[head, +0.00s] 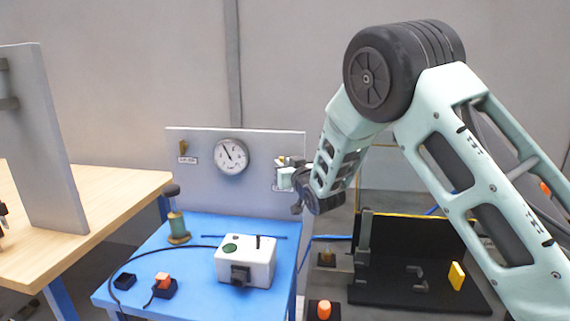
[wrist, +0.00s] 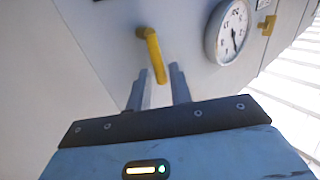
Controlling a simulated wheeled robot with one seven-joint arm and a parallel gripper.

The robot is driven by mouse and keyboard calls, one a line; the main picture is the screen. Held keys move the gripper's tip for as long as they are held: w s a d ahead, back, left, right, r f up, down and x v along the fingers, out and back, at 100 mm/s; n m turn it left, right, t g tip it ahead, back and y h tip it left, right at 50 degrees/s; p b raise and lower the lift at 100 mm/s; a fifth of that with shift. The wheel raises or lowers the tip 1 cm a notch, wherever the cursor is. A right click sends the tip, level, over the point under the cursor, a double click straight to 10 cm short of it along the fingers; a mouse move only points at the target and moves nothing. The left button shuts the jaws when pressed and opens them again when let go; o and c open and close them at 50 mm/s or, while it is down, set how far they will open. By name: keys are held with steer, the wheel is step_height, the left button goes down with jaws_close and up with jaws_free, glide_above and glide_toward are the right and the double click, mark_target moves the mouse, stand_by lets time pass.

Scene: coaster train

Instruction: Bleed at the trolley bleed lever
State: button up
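A yellow lever (wrist: 152,55) stands out from the grey panel (wrist: 110,30) in the wrist view. Its free end hangs between the two fingers of my gripper (wrist: 157,88), which are apart with space around the lever; whether either touches it I cannot tell. In the head view my gripper (head: 285,178) is at the right side of the upright panel (head: 215,190) and mostly covers this lever and its label. A second yellow lever (head: 183,147) with a small label is at the panel's left; the label is too small to read. A round gauge (head: 231,157) sits between the levers.
A blue trolley top (head: 205,286) carries a white box (head: 245,262), a green spool-like post (head: 178,228), an orange button (head: 163,280) and a black cable. A wooden bench (head: 100,210) is at left. A black stand (head: 420,285) is at right.

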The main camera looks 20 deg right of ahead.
jaws_close()
steer(key=shift+a, duration=0.1)
steer(key=n, duration=0.1)
steer(key=a+n+g+p, duration=0.1)
steer(key=n+g, duration=0.1)
steer(key=shift+w+a+r+h, duration=0.25)
steer(key=shift+w+a+h, duration=0.1)
steer(key=shift+w+h, duration=0.05)
steer(key=n+g+p, duration=0.1)
steer(key=a+n+g+h+p, duration=0.1)
steer(key=w+a+n+h+p, duration=0.1)
steer(key=shift+f+n+g+p, duration=0.3)
steer(key=shift+n+g+p, duration=0.1)
steer(key=n+h+p, duration=0.1)
steer(key=a+f+n+g+h+p, duration=0.1)
steer(key=shift+w+a+f+n+g+h, duration=0.1)
steer(key=shift+w+f+n+g+h, duration=0.15)
steer(key=shift+f+n+g+h, duration=0.05)
steer(key=shift+w+a+f+n+g+h, duration=0.1)
steer(key=shift+a+f+n+g+h, duration=0.1)
steer(key=shift+f+n+g+h, duration=0.65)
steer(key=shift+h, duration=0.35)
